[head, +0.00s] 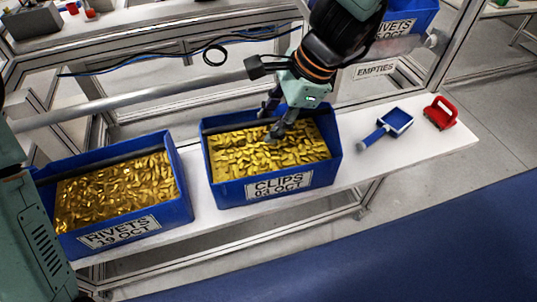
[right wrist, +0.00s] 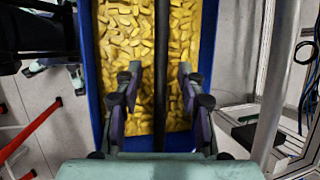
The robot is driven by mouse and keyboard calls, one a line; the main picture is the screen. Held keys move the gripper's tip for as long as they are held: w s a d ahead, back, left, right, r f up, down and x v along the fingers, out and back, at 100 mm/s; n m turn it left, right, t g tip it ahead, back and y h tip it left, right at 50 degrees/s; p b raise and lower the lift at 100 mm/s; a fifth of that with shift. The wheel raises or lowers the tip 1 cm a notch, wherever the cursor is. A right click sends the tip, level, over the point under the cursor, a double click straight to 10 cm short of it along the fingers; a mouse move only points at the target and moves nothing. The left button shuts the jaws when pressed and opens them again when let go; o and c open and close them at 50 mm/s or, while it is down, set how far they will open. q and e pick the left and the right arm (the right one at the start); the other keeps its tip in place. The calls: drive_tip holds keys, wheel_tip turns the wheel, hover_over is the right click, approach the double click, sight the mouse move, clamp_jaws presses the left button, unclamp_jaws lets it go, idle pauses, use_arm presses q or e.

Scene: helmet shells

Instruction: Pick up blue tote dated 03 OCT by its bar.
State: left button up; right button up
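The blue tote (head: 222,193) labelled CLIPS 03 OCT stands on the white bench, filled with yellow clips. Its dark bar (right wrist: 161,60) runs lengthwise over the clips in the right wrist view. My right gripper (head: 273,119) is over this tote in the head view, pointing down. In the right wrist view its fingers (right wrist: 159,82) are apart, one on each side of the bar, with gaps showing. I cannot tell how far the fingertips reach below the bar. My left gripper is out of view.
A second blue tote (head: 182,202), labelled RIVETS 19 OCT, stands to the left. A blue scoop (head: 372,138) and a red-handled tool (head: 440,113) lie on the bench (head: 345,172) to the right. A metal frame rail (head: 150,99) passes behind, with an EMPTIES sign (head: 375,69).

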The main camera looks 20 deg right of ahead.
drive_tip(key=shift+s, duration=0.1)
drive_tip(key=shift+w+a+f, duration=0.1)
drive_tip(key=shift+w+a, duration=0.1)
drive_tip(key=shift+a, duration=0.1)
drive_tip(key=shift+c, duration=1.1)
drive_tip(key=shift+d, duration=0.15)
drive_tip(key=c, duration=0.3)
drive_tip(key=shift+s+d, duration=0.1)
drive_tip(key=shift+d, duration=0.05)
clamp_jaws()
